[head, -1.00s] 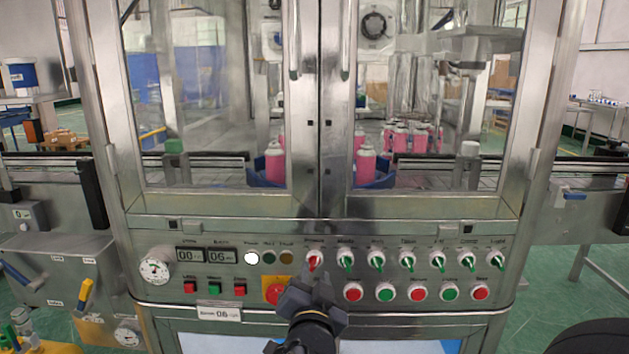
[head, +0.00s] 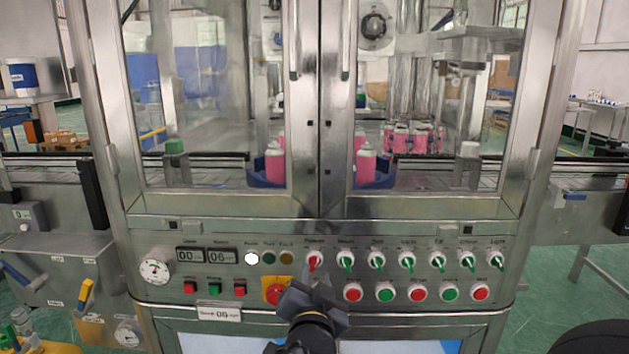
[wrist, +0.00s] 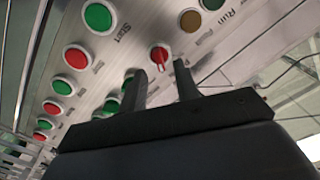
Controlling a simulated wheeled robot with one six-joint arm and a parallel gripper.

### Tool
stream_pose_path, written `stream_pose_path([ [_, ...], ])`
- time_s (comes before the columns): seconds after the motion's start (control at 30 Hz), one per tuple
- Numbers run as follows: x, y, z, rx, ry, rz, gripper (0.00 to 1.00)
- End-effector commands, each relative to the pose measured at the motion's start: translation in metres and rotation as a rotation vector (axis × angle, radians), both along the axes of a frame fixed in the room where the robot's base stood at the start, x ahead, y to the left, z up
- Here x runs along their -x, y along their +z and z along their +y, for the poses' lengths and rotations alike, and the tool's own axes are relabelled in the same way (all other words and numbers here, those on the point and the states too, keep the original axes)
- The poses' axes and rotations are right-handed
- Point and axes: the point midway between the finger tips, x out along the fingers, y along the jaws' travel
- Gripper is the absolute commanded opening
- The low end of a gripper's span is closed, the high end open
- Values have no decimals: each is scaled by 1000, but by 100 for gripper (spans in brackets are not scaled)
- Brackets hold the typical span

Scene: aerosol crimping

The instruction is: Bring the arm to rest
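My gripper (head: 312,283) is in front of the lower middle of the control panel (head: 225,239), below the red selector knob (head: 314,260). In the wrist view my gripper (wrist: 160,78) shows two dark fingers standing apart with nothing between them. The red selector knob (wrist: 160,57) lies just beyond the fingertips, and a gap seems to separate them from it. My wrist and gripper body hide the panel's lower middle in the head view.
A red emergency button on a yellow plate (head: 274,291) is close to the left of my gripper. Rows of green selectors (head: 377,261) and push buttons (head: 385,292) lie to the right. Behind closed glass doors stand pink cans (head: 366,166). The white lamp (head: 251,258) is lit.

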Motion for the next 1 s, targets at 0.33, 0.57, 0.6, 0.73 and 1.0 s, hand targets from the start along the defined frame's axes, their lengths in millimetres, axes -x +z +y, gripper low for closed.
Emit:
stream_pose_path([
  [0.33, -28, 5, 0, 216, 1, 10, 30],
  [0.57, -28, 5, 1, 449, 2, 18, 30],
  [0.6, -28, 5, 1, 487, 2, 19, 30],
  [0.73, -28, 5, 2, 610, 2, 24, 30],
  [1.0, -28, 5, 3, 852, 1, 31, 30],
])
